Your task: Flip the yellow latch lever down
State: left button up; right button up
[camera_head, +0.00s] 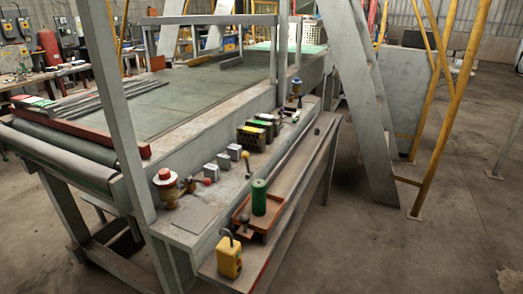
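A yellow latch box (229,258) stands at the near end of the low shelf beside the machine. A thin lever with a dark ball knob (225,232) rises from its top and looks roughly upright. The exact tilt of the lever is too small to tell. Neither of my grippers is in view.
Behind the latch, a green cylinder (259,197) stands in a red tray (240,218). The machine ledge carries a red-topped button post (166,176), a red-ball lever (207,181) and several small boxes. A grey slanted post (362,110) stands at right. The floor (370,250) at right is clear.

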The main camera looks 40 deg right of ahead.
aim_at(244, 155)
jog(key=i+j+z, duration=0.15)
jog(key=z, duration=0.25)
jog(key=i+j+z, duration=0.2)
jog(key=z, duration=0.25)
jog(key=i+j+z, duration=0.15)
jog(key=z, duration=0.25)
jog(key=j+z, duration=0.45)
jog(key=i+l, duration=0.05)
